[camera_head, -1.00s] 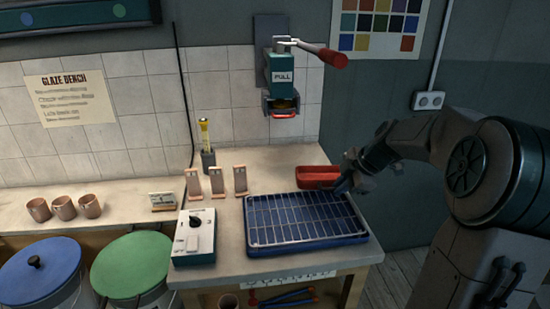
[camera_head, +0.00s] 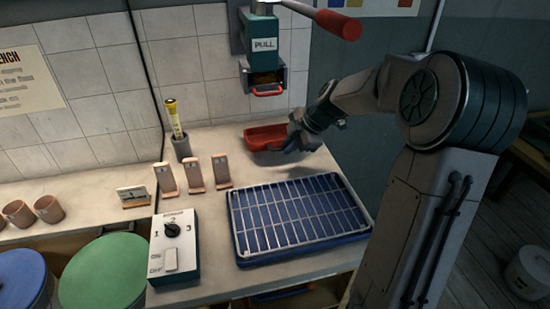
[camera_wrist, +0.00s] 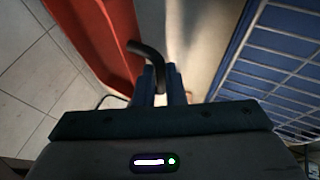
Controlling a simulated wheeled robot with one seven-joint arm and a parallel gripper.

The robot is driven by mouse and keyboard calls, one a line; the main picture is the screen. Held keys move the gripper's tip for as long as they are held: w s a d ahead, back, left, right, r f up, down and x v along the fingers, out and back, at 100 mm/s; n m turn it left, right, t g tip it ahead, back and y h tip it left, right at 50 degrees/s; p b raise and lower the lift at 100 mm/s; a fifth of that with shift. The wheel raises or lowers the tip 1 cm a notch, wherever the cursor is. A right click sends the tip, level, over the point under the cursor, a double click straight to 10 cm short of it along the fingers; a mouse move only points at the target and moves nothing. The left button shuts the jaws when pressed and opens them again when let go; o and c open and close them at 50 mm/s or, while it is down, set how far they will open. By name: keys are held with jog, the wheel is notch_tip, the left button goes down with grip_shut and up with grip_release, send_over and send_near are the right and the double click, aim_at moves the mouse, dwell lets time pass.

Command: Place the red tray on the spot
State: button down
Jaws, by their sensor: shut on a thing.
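The red tray (camera_head: 258,142) is at the back of the bench, below the wall-mounted PULL device (camera_head: 264,50) and behind the blue rack tray. My gripper (camera_head: 290,145) is at the red tray's right end. In the wrist view, my fingers (camera_wrist: 160,82) are shut on a black curved handle (camera_wrist: 148,52) beside the red tray (camera_wrist: 88,30), which runs along the left. Whether the tray touches the bench is hard to tell. I cannot make out a marked spot.
The blue tray with a wire rack (camera_head: 300,215) fills the front right of the bench. A switch box (camera_head: 172,245), several upright tiles (camera_head: 195,174) and a holder with a yellow tool (camera_head: 178,135) stand to its left. The wall is close behind.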

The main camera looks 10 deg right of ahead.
jog(key=a+f, duration=0.1)
jog(key=w+a+f, duration=0.1)
jog(key=a, duration=0.1)
jog(key=shift+w+a+f, duration=0.1)
jog(key=shift+w+a, duration=0.05)
jog(key=shift+a, duration=0.05)
jog(key=shift+f+p, duration=0.35)
jog(key=shift+f, duration=1.7)
jog(key=c, duration=1.8)
grip_release()
